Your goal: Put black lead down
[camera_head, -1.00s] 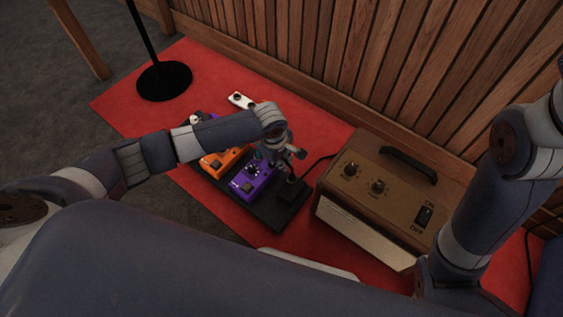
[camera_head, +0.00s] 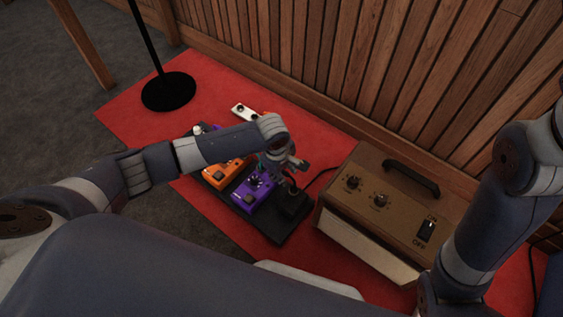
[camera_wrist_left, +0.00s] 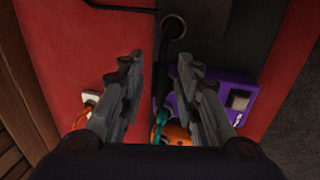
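My left gripper (camera_head: 292,168) hangs over the right end of the black pedalboard (camera_head: 274,228). In the left wrist view its two fingers (camera_wrist_left: 160,60) are spread apart, with nothing clearly held between them. A black lead (camera_head: 320,173) runs from near the gripper toward the amplifier. In the left wrist view the lead (camera_wrist_left: 122,9) crosses the top, beside a round black plug-like end (camera_wrist_left: 173,26) at a dark block just beyond the fingertips. The block (camera_head: 293,204) stands on the board below the gripper. My right arm shows at the right, but its gripper is out of view.
A purple pedal (camera_head: 249,199) and an orange pedal (camera_head: 219,176) sit on the board. A brown amplifier (camera_head: 385,205) stands close to its right. A white pedal (camera_head: 244,112), a stand's round base (camera_head: 168,92) and free red carpet (camera_head: 130,121) lie behind, before the wooden wall.

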